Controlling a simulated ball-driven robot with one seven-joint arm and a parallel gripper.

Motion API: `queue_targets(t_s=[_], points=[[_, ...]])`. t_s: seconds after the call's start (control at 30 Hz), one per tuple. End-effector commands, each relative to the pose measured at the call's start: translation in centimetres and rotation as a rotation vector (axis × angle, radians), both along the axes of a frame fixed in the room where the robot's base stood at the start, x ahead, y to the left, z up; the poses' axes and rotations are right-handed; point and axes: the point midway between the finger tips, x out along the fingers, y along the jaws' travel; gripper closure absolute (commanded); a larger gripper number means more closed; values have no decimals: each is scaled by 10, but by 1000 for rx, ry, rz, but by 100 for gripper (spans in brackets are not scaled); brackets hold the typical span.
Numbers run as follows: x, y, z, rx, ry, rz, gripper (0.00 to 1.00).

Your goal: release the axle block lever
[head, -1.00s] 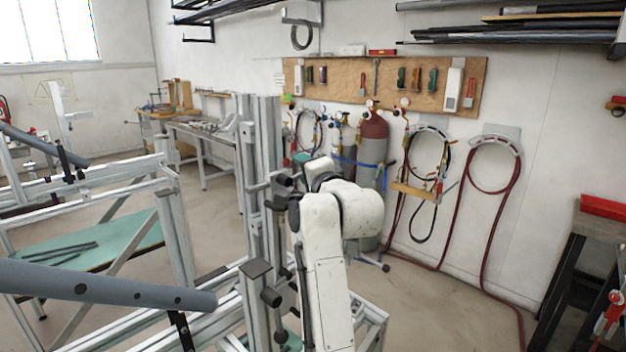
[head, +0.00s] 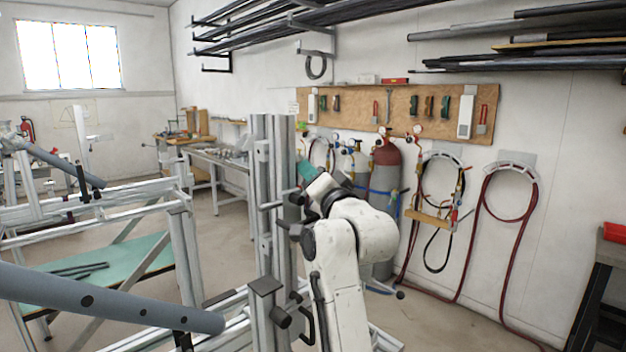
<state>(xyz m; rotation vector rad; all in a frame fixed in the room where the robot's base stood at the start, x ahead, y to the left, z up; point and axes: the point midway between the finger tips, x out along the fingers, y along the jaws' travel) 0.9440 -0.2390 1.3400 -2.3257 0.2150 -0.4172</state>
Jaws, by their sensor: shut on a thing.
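The jig's aluminium upright (head: 272,165) stands in the middle of the head view. Lower down, a dark clamp block (head: 265,285) with a knob (head: 281,316) sits beside a curved black handle (head: 305,328). I cannot tell which of these is the axle block lever. My white arm rises right of the upright, and its wrist bends left toward it, with a teal part at its far end. My gripper's fingers are hidden behind the wrist and upright, so what they hold does not show.
A grey tube (head: 115,302) with holes crosses the lower left. A teal-topped table (head: 100,270) stands behind it. Gas cylinders (head: 385,190) and hanging hoses (head: 500,240) line the back wall. A dark bench (head: 600,290) is at right. The floor between is open.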

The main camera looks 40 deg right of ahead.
Motion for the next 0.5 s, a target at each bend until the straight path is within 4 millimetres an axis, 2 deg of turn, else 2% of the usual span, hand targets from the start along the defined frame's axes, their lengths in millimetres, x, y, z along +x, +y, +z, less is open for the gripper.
queue_targets(t_s=[0.4, 0.43, 0.5], points=[[-1, -1, 2, -6, -5, -2, 100], [-1, -1, 2, -6, -4, -3, 69], [-1, -1, 2, -5, -4, -2, 63]])
